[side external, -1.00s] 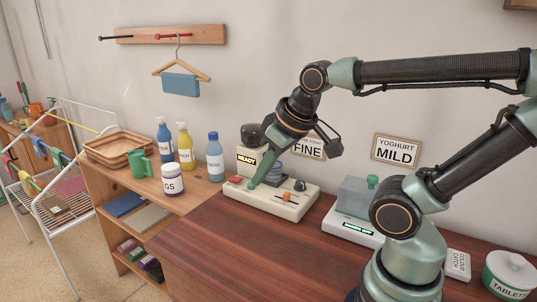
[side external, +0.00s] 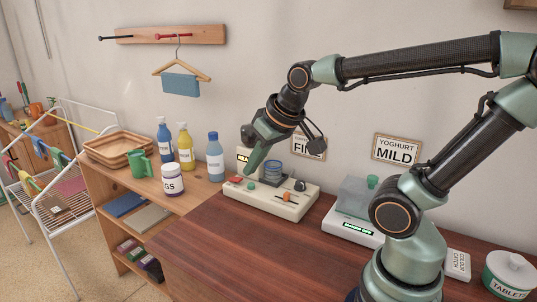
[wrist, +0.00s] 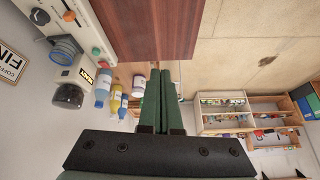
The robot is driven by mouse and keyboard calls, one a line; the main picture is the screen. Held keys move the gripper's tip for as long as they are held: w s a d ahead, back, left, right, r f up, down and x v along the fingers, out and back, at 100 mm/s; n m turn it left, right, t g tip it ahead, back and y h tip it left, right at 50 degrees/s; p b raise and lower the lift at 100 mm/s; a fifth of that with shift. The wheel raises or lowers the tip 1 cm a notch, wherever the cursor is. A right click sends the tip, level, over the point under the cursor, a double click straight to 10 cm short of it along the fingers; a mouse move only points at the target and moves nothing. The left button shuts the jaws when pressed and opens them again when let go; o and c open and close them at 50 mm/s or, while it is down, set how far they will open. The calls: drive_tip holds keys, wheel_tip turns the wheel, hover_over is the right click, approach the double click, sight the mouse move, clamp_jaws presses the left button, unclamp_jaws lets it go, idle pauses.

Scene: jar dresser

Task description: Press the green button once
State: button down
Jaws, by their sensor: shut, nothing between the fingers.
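A cream machine (side external: 290,203) stands at the back left of the dark wooden top, and shows at the upper left of the wrist view (wrist: 72,32). On its front left are a red button (side external: 236,180) and, to its right, the small green button (side external: 251,185). My gripper (side external: 248,172) has its dark green fingers shut and empty, pointing down. In the side view the tips show just above the green button with a small gap. In the wrist view the shut fingers (wrist: 160,72) show. The lit display (side external: 242,158) is partly behind my gripper.
The machine also has a blue ringed container (side external: 272,172), a black knob (side external: 300,185) and an orange slider (side external: 287,197). Bottles (side external: 186,147) and a labelled jar (side external: 172,180) stand on the shelf at left. A scale (side external: 352,222) stands right. The wooden top's front is clear.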

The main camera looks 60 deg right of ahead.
drive_tip(key=w+d+f+m+t+h, duration=0.1)
drive_tip(key=w+d+f+m, duration=0.1)
drive_tip(key=w+d+m, duration=0.6)
drive_tip(key=m+t+h, duration=0.1)
drive_tip(key=m+h, duration=0.2)
drive_tip(key=m, duration=0.1)
hover_over(251, 185)
wheel_tip(251, 185, down, 7)
drive_tip(key=shift+s, duration=0.3)
drive_tip(key=shift+a+f, duration=0.1)
drive_tip(key=shift+f, duration=4.35)
drive_tip(key=shift+f, duration=0.4)
drive_tip(key=shift+f, duration=0.45)
drive_tip(key=shift+r, duration=0.85)
